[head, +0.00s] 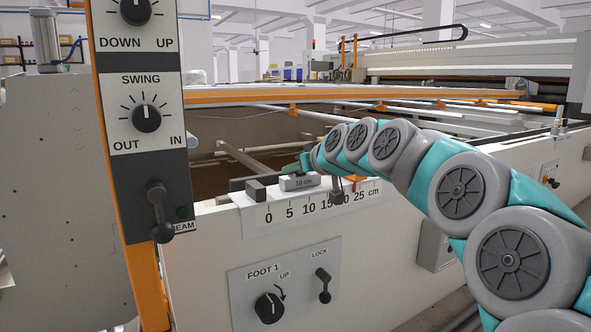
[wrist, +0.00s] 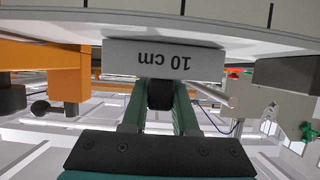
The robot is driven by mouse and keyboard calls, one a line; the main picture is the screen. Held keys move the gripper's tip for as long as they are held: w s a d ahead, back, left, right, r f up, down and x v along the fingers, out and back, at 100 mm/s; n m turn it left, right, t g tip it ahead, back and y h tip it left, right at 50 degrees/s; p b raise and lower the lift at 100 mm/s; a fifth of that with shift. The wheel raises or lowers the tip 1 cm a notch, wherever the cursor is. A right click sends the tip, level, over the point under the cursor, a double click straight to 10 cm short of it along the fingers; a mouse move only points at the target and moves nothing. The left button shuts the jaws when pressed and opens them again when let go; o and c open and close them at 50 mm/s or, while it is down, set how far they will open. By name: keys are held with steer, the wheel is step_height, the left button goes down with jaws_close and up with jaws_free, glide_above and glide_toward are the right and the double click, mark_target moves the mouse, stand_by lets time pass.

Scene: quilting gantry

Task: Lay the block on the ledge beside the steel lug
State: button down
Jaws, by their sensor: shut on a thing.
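The pale grey block (head: 299,183), marked "10 cm", is at the ledge (head: 284,203) above its printed scale. It also shows upside down in the wrist view (wrist: 140,62), close against the ledge edge; I cannot tell whether it bears on the ledge. The dark grey steel lug (head: 256,189) stands near the 0 mark, left of the block, with a small gap between them. It shows right of the block in the wrist view (wrist: 285,74). My gripper (head: 304,164) is shut on the block's dark grip (wrist: 160,95), between its green fingers.
A dark fitting (head: 336,192) and an orange part (head: 358,183) stand right of the block. A control panel (head: 147,112) on an orange post rises at the left. Below the ledge are a FOOT 1 knob (head: 269,307) and a LOCK lever (head: 323,285). Rails lie behind.

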steer(key=shift+f, duration=0.1)
steer(key=c, duration=0.7)
jaws_free()
steer(key=shift+s+r, duration=0.1)
steer(key=shift+r, duration=0.15)
steer(key=v, duration=1.2)
steer(key=shift+f, duration=0.1)
